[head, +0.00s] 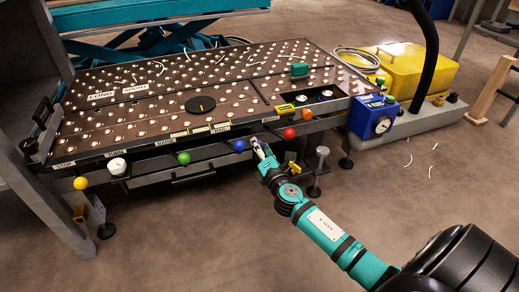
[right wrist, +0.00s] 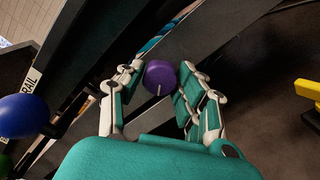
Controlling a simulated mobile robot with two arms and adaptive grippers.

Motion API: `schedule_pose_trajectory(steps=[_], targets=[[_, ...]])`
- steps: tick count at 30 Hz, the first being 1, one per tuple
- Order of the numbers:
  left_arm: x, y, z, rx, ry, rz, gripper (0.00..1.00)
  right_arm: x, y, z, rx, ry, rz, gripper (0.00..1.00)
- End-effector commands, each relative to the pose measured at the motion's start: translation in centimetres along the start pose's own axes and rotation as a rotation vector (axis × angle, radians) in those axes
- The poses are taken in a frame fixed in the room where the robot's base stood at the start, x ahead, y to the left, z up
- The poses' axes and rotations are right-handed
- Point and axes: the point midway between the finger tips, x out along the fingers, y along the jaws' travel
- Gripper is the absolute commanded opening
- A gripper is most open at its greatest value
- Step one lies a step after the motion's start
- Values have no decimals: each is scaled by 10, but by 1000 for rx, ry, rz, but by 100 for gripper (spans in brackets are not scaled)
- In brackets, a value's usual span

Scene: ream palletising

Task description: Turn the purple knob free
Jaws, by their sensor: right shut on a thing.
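The purple knob (right wrist: 160,77) shows in the right wrist view, a short round knob with a pale line on it, at the dark front rail of the table. My right gripper (right wrist: 158,84) has its teal and white fingers on both sides of the knob and is shut on it. In the head view the right gripper (head: 258,144) reaches the table's front edge and hides the knob. My left gripper is in neither view.
A blue ball knob (head: 240,145) is just left of my right gripper, with a red one (head: 289,133) to its right. Green (head: 184,158), white (head: 117,166) and yellow (head: 81,183) knobs line the front edge. A yellow handle (head: 291,168) is near my wrist.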

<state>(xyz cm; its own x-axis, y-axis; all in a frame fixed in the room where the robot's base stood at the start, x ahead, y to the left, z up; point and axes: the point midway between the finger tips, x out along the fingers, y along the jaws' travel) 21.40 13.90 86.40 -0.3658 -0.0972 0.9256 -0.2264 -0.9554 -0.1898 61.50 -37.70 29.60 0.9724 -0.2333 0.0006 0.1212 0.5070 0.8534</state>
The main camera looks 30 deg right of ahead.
Motion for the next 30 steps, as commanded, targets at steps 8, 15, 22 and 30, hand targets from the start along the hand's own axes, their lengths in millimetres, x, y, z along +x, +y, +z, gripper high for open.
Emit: schedule_pose_trajectory(steps=[8,15,22,30], targets=[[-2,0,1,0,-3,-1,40,-1,-2,0,260,-1,-4,3],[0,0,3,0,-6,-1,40,-1,-1,0,447,-1,-4,3],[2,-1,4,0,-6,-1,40,-1,-1,0,568,-1,-4,3],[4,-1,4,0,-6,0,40,0,-2,0,630,-1,-4,3]])
